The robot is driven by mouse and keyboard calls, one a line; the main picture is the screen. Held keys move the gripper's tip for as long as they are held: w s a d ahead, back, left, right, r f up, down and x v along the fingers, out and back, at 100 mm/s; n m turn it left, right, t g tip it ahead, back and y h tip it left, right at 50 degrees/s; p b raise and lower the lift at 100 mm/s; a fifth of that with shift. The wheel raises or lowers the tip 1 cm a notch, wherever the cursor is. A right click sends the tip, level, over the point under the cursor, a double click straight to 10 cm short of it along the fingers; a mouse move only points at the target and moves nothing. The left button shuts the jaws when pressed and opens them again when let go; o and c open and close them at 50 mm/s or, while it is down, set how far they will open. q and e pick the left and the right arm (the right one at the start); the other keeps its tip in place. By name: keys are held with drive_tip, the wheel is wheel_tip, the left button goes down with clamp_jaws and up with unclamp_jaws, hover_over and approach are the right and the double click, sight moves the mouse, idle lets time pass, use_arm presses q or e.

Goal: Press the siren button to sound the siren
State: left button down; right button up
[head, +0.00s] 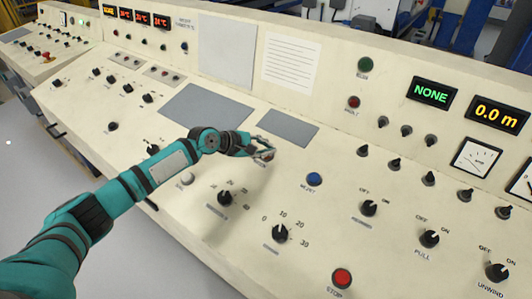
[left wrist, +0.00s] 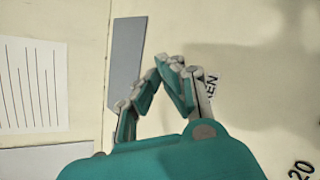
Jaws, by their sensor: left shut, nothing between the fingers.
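My left gripper (head: 265,153) reaches over the cream control panel (head: 330,215), just below a grey blank plate. Its fingers are shut with nothing between them; their tips meet in the left wrist view (left wrist: 170,66). A partly covered label ending in "EN" (left wrist: 212,87) lies right beside the fingers in the left wrist view. The siren button itself cannot be made out and seems hidden by the fingers. I cannot tell whether the fingertips touch the panel. My right gripper is not in view.
A blue button (head: 314,179) and a red stop button (head: 342,278) sit to the right on the panel. Several black knobs surround them, such as a dial (head: 280,234). A white button (head: 186,179) lies near my left forearm. The upright back panel carries displays (head: 433,93).

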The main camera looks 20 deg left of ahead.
use_arm(q)
drive_tip(key=shift+f, duration=0.55)
idle(0.7)
drive_tip(key=shift+s+r+p, duration=0.1)
drive_tip(key=shift+r+p, duration=0.85)
drive_tip(key=shift+p, duration=0.15)
drive_tip(key=r+p, duration=0.1)
drive_tip(key=p, duration=0.1)
drive_tip(key=r+p, duration=0.2)
drive_tip(key=s+r+p, duration=0.1)
drive_tip(key=p, duration=0.1)
drive_tip(key=shift+a+r, duration=0.25)
drive_tip(key=shift+r, duration=0.15)
idle(0.4)
